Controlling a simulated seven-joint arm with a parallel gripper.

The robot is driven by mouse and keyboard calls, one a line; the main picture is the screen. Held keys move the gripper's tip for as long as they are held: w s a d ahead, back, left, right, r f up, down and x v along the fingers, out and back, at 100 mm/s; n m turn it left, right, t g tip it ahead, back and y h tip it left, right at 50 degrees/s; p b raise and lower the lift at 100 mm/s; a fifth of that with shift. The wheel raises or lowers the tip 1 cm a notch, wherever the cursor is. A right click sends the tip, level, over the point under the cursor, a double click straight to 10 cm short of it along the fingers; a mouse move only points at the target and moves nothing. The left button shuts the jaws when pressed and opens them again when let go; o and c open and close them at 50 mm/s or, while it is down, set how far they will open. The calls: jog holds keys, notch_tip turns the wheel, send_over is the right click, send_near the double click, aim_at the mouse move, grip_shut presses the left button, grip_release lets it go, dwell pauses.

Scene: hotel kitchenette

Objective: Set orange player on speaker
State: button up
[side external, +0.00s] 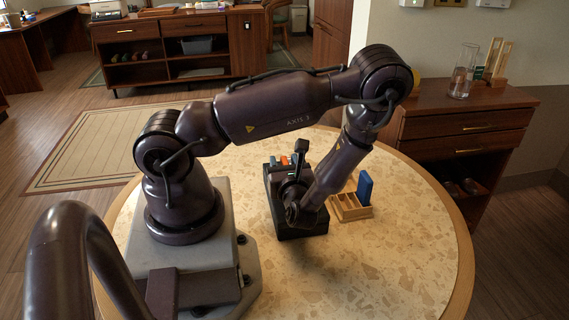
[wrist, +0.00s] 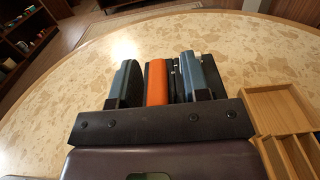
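The orange player (wrist: 157,82) stands up between the two blue-grey fingers of my gripper (wrist: 160,80) in the wrist view. Its left face is close to the left finger; I cannot tell whether they touch. A dark gap shows between it and the right finger. In the side view a small part of the orange player (side external: 284,160) shows at the far end of a black box (side external: 306,229), which looks like the speaker. My gripper (side external: 283,163) is low over this box, and my wrist hides much of its top. The gripper looks open around the player.
A wooden organizer (side external: 350,211) with compartments stands right of the black box, with a blue upright item (side external: 365,188) in it. The organizer (wrist: 284,108) is close on the right in the wrist view. The round table (side external: 400,270) is clear at front right.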

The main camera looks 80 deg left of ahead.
jog(key=shift+r, duration=0.1)
jog(key=shift+d, duration=0.35)
jog(key=d, duration=1.1)
jog(key=shift+r, duration=0.1)
jog(key=shift+d+r+n+g, duration=0.2)
jog(key=shift+r+n+g, duration=0.1)
jog(key=shift+r+n, duration=0.1)
jog(key=d+r+n+t+h, duration=0.3)
jog(key=r+n+h, duration=0.5)
jog(key=r, duration=0.4)
jog(key=d+r+n+t+h, duration=0.3)
jog(key=r+n+h, duration=0.6)
jog(key=r, duration=0.3)
jog(key=shift+s+d+r+h, duration=0.15)
jog(key=shift+s+d+h, duration=0.25)
jog(key=shift+d+h, duration=0.15)
